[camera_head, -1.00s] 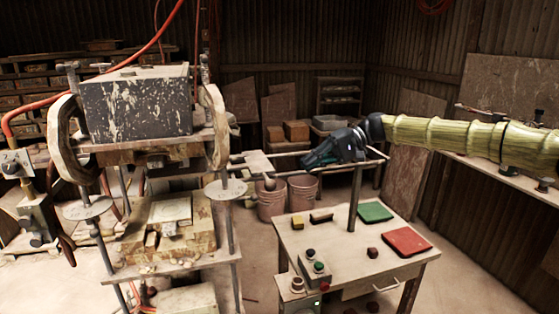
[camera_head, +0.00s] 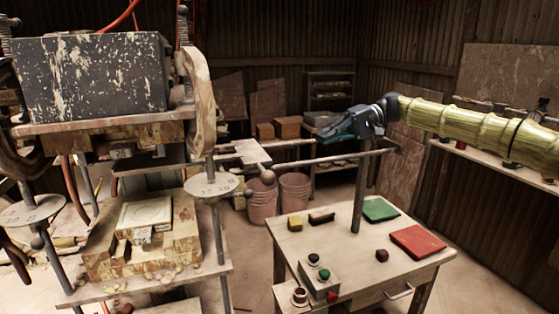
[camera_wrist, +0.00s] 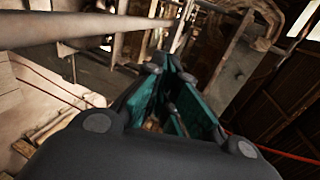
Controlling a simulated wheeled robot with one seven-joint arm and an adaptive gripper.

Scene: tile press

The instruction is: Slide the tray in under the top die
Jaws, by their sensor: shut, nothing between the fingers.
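The tray (camera_head: 240,150) is a pale flat plate on two metal rails (camera_head: 310,162), to the right of the press. A round brown knob (camera_head: 267,177) shows at its near right end. The press has a dark, paint-flecked block (camera_head: 92,75) with a wooden plate (camera_head: 100,132) under it. The top die's face is in shadow and hard to make out. My gripper (camera_head: 323,134) is shut and empty, above the rails and to the right of the tray, apart from it. Its teal fingers (camera_wrist: 165,95) also show in the wrist view, beside a rail (camera_wrist: 100,30).
The lower bed (camera_head: 145,215) of the press holds a pale square block. A wooden table (camera_head: 350,265) with a green pad (camera_head: 380,209), a red pad (camera_head: 417,241) and a button box (camera_head: 319,279) stands at front right. A post (camera_head: 359,195) carries the rails. Pink buckets (camera_head: 294,190) stand behind.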

